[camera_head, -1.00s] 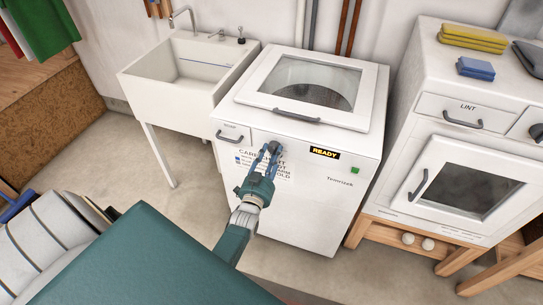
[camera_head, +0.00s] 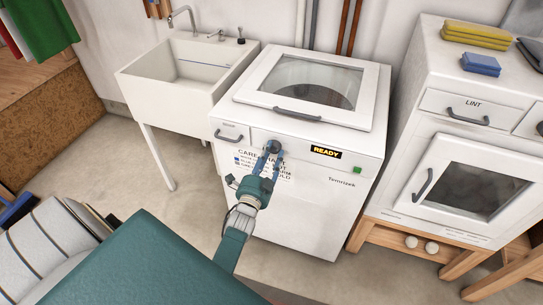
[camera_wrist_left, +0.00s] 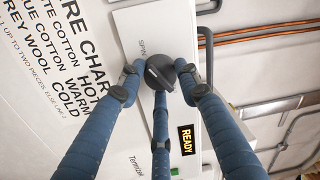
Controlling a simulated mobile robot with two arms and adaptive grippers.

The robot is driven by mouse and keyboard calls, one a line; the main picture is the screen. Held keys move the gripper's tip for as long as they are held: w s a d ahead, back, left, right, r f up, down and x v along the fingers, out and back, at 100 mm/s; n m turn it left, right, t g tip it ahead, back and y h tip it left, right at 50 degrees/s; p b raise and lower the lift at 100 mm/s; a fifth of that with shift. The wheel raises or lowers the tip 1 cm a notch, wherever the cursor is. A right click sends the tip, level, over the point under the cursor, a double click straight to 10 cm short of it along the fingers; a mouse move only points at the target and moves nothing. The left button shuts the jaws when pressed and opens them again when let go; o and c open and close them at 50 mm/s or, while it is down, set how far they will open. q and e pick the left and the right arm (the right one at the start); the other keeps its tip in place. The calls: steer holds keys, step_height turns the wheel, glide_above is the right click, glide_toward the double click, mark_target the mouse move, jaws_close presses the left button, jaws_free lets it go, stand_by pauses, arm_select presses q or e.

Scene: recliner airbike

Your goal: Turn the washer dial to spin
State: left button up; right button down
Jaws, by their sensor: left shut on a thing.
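The white washer (camera_head: 310,215) stands in the middle of the head view. Its dark round dial (camera_head: 274,146) is on the front panel, left of the yellow READY display (camera_head: 326,152). My left gripper (camera_head: 274,152) is at the dial, its blue fingers shut on it. In the left wrist view the dial (camera_wrist_left: 160,73) sits between the fingertips of my left gripper (camera_wrist_left: 162,82). The word SPIN (camera_wrist_left: 143,48) is printed beside the dial. The fingers hide parts of the dial and of the care chart (camera_head: 246,160). My right gripper is not in view.
A white sink (camera_head: 185,75) stands left of the washer. The washer's lid (camera_head: 312,85) is closed. Bare floor lies in front.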

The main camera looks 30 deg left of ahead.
arm_select(q)
steer(key=shift+s+a+f+m, duration=0.15)
steer(key=shift+s+f+m, duration=0.05)
steer(key=shift+f+m, duration=0.1)
steer(key=o, duration=1.2)
steer(key=shift+a+r, duration=0.1)
steer(key=shift+a, duration=0.05)
steer(key=shift+c, duration=0.2)
steer(key=v, duration=0.7)
steer(key=shift+s, duration=0.15)
